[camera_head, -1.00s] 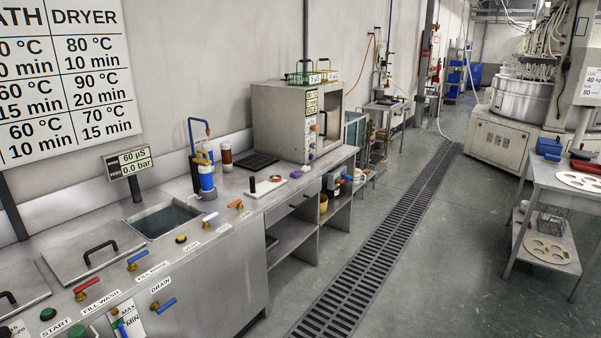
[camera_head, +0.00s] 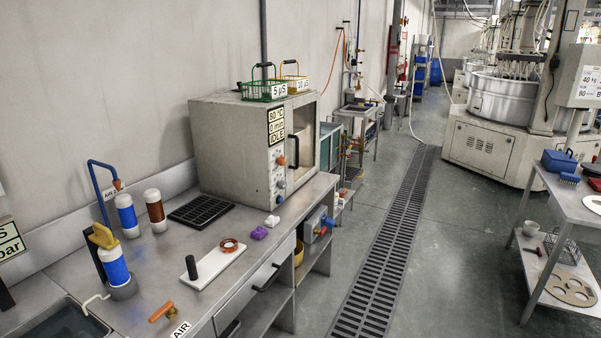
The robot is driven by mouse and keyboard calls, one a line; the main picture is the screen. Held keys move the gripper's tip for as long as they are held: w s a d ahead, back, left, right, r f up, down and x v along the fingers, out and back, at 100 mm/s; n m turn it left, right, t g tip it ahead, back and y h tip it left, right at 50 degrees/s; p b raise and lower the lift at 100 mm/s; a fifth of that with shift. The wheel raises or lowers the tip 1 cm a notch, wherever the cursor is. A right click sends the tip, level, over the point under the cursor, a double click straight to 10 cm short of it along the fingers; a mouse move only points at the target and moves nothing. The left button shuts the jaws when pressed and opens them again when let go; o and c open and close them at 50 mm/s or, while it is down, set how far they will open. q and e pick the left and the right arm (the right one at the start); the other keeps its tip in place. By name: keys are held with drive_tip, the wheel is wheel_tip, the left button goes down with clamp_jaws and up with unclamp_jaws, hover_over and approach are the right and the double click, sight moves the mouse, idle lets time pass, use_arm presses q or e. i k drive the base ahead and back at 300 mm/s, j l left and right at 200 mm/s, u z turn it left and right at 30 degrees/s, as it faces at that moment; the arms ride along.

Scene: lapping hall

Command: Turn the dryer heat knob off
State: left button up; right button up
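The dryer (camera_head: 225,145) is a beige box oven on the steel counter against the left wall. Its narrow control panel faces right of centre, with a label reading 80 °C, 0 min, IDLE (camera_head: 277,127). Below the label are an orange knob (camera_head: 281,161) and, lower down, a blue-white knob (camera_head: 281,184). Small details around the knobs are too small to read, and I cannot tell which is the heat knob or its setting. A dark handle (camera_head: 293,152) is beside the panel on the dryer door. Neither of my grippers is in view.
Green (camera_head: 263,91) and yellow (camera_head: 295,84) wire baskets sit on the dryer. A black rack (camera_head: 201,212), bottles, a white board (camera_head: 213,266) and purple piece (camera_head: 259,233) occupy the counter (camera_head: 225,222). A cart (camera_head: 565,212) stands at right. The floor around the drain grate (camera_head: 385,255) is clear.

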sight(280, 160)
drive_tip(key=i, duration=0.35)
drive_tip(key=i+l+z, duration=0.1)
drive_tip(key=i+l, duration=0.3)
drive_tip(key=i, duration=0.15)
drive_tip(key=i+l+z, duration=0.1)
drive_tip(key=i+l, duration=0.3)
drive_tip(key=i, duration=0.1)
